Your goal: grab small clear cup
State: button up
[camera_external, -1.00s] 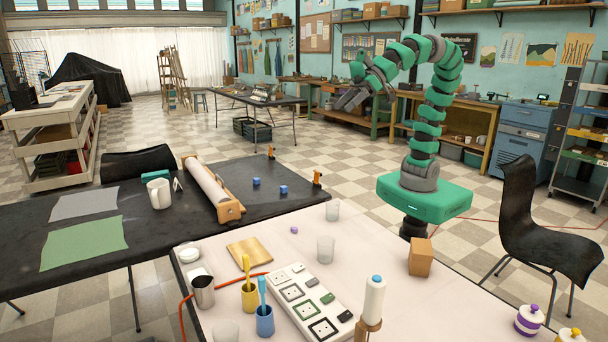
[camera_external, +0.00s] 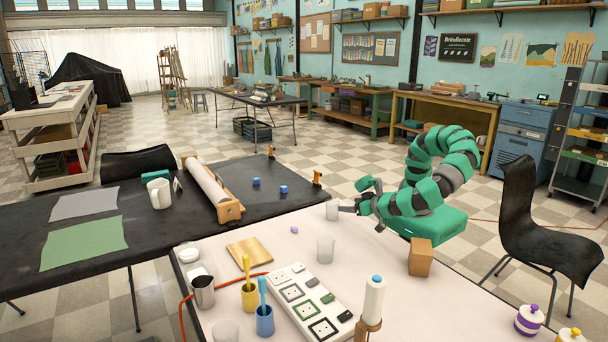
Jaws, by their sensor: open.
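A small clear cup (camera_external: 331,211) stands upright near the far edge of the white table. My gripper (camera_external: 342,207) is low over the table, just right of this cup, with its fingers pointing left toward it. The jaws are open; I cannot tell whether a finger touches the cup or reaches around it. A second clear cup (camera_external: 326,250) stands upright nearer the middle of the table. A third clear cup (camera_external: 226,331) is partly cut off at the bottom edge of the view.
A wooden block (camera_external: 420,258) stands below my arm. A small purple piece (camera_external: 294,230) lies left of the cups. A white board with square slots (camera_external: 307,300) and a bottle-like white cylinder (camera_external: 374,300) stand nearer the camera. The black table (camera_external: 130,225) adjoins on the left.

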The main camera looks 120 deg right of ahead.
aim_at(332, 210)
jog(key=b+x, duration=0.1)
jog(key=x, duration=0.6)
jog(key=shift+w+b+x, duration=0.1)
jog(key=shift+b+x, duration=0.35)
jog(key=shift+x, duration=0.85)
jog(key=shift+w+b+x, duration=0.15)
jog(key=shift+b+x, duration=0.25)
jog(key=shift+x, duration=0.9)
jog(key=c, duration=1.1)
